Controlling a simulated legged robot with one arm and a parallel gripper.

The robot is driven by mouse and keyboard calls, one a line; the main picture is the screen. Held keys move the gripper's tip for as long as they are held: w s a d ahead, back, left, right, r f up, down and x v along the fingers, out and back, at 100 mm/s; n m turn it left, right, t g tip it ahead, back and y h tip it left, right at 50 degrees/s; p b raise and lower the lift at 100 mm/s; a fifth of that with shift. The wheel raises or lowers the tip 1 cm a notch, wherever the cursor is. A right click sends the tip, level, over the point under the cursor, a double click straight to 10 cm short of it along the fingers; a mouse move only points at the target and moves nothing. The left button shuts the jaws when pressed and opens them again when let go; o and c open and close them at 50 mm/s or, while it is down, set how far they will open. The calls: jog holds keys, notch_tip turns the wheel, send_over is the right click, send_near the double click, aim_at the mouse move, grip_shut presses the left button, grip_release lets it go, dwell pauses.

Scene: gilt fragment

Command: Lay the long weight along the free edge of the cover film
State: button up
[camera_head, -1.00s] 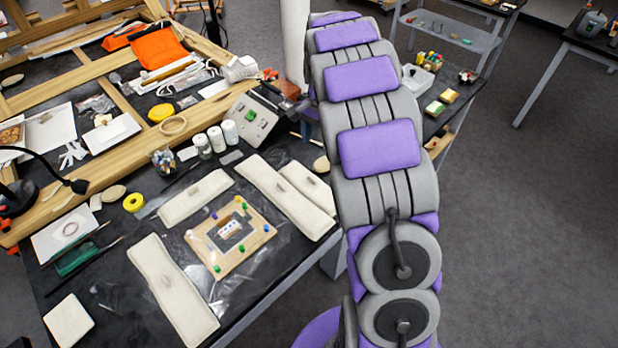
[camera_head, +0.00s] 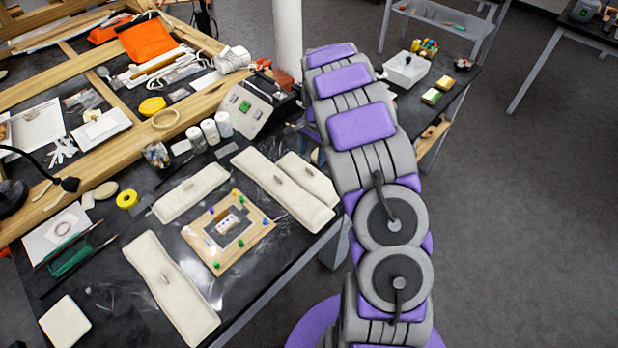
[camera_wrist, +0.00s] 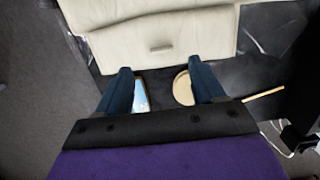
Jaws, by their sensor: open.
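Padded cream weights with small grab tabs lie around a wooden board (camera_head: 205,249). A long weight (camera_head: 150,250) lies on its left, another long weight (camera_head: 265,172) on its right, a shorter weight (camera_head: 180,203) behind it. Another shorter weight (camera_head: 298,166) lies outside the right long one. Clear cover film shows as shiny patches (camera_head: 213,292) around the board; its free edge is hard to make out. My gripper (camera_wrist: 160,66) is open and empty in the wrist view, its fingertips near the border of a cream weight (camera_wrist: 200,45) with a tab. My arm hides the gripper in the head view.
A control box (camera_head: 243,108), white jars (camera_head: 209,131) and a pin jar (camera_head: 156,155) stand behind the weights. The table's front right edge is close to the weights; open floor lies right.

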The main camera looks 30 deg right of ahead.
aim_at(310, 173)
jog(key=shift+a+f+b, duration=0.2)
jog(key=shift+f+b, duration=0.15)
jog(key=shift+f, duration=1.25)
jog(key=shift+a+f+b, duration=0.15)
jog(key=shift+f+b, duration=0.2)
jog(key=shift+f, duration=1.2)
jog(key=shift+c, duration=0.4)
grip_shut()
